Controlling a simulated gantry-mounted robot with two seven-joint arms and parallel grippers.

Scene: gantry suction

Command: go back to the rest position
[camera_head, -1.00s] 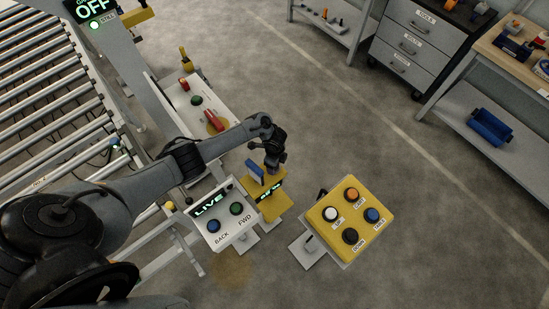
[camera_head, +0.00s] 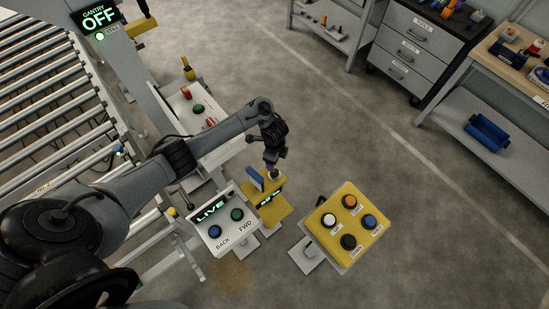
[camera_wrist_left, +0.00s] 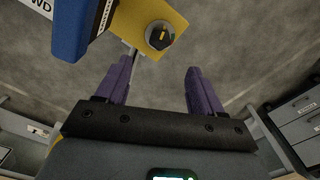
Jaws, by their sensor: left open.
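My left arm reaches in from the left in the head view. Its gripper (camera_head: 271,172) hangs just above a yellow box (camera_head: 274,210) with a small green-lit display and a blue part (camera_head: 254,180) on its left. In the left wrist view the two purple fingers (camera_wrist_left: 160,88) stand wide apart with nothing between them. The yellow box (camera_wrist_left: 178,16) with a round dark switch (camera_wrist_left: 160,36) lies beyond the fingertips. The blue part (camera_wrist_left: 78,30) is close at the upper left. My right gripper is not in view.
A white panel (camera_head: 220,240) reading LIVE, with BACK and FWD buttons, stands left of the yellow box. A yellow button pendant (camera_head: 336,252) stands to the right. A roller conveyor (camera_head: 50,90) fills the left. Open floor lies toward the drawer cabinet (camera_head: 402,50) and workbench.

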